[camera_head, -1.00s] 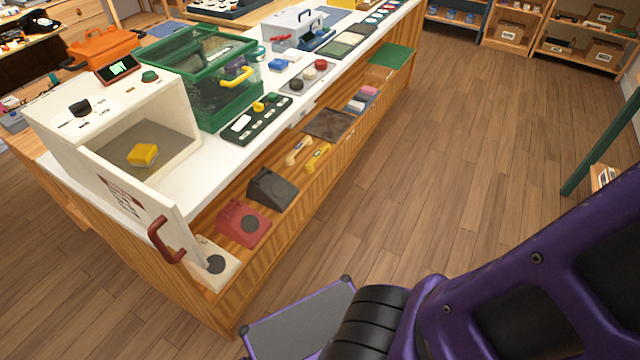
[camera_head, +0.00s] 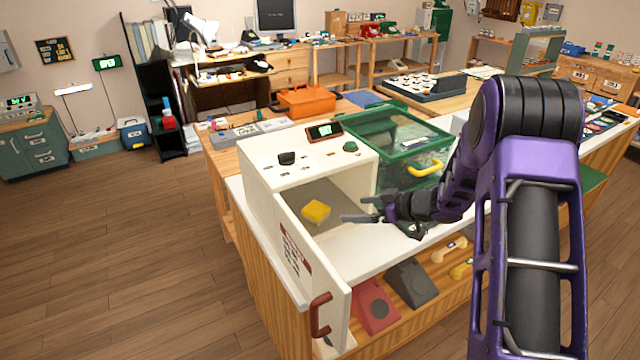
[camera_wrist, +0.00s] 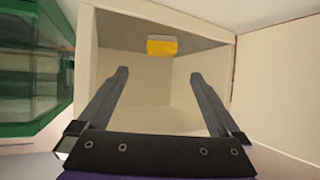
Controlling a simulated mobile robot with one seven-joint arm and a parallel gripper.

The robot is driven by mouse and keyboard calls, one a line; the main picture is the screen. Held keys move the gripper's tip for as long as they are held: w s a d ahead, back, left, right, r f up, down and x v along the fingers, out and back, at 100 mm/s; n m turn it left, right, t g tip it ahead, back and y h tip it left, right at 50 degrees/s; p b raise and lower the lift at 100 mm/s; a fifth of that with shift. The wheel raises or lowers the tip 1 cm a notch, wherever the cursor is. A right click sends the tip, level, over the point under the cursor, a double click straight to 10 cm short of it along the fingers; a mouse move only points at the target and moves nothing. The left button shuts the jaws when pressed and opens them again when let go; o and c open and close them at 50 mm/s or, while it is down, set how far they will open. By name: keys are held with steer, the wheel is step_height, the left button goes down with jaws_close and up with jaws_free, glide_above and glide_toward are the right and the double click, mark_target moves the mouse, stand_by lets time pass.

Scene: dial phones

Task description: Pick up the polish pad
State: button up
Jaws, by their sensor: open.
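The polish pad, a small yellow block (camera_head: 316,211) with a pale layer along one side, lies inside the open white cabinet (camera_head: 262,177). In the wrist view the yellow pad (camera_wrist: 161,46) shows beyond the fingertips, near the top middle, with nothing covering it. My gripper (camera_head: 354,209) is open and empty at the cabinet's open front, to the right of the pad in the head view and apart from it. In the wrist view both fingers of my gripper (camera_wrist: 159,73) point into the cabinet, one on each side of the pad's line.
The cabinet door (camera_head: 312,278) with a red handle stands open at the front left. A green clear-sided box (camera_head: 385,135) stands close to the cabinet's right. Red and dark phones (camera_head: 374,304) sit on the shelf below. An orange case (camera_head: 308,101) is behind.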

mark_target(320, 209)
steer(key=x, duration=1)
steer(key=shift+a+r, duration=0.2)
steer(key=shift+r, duration=0.15)
steer(key=shift+x, duration=2.95)
steer(key=shift+c, duration=0.3)
steer(key=c, duration=1.3)
steer(key=shift+c, duration=0.2)
steer(key=shift+s+d+r, duration=0.1)
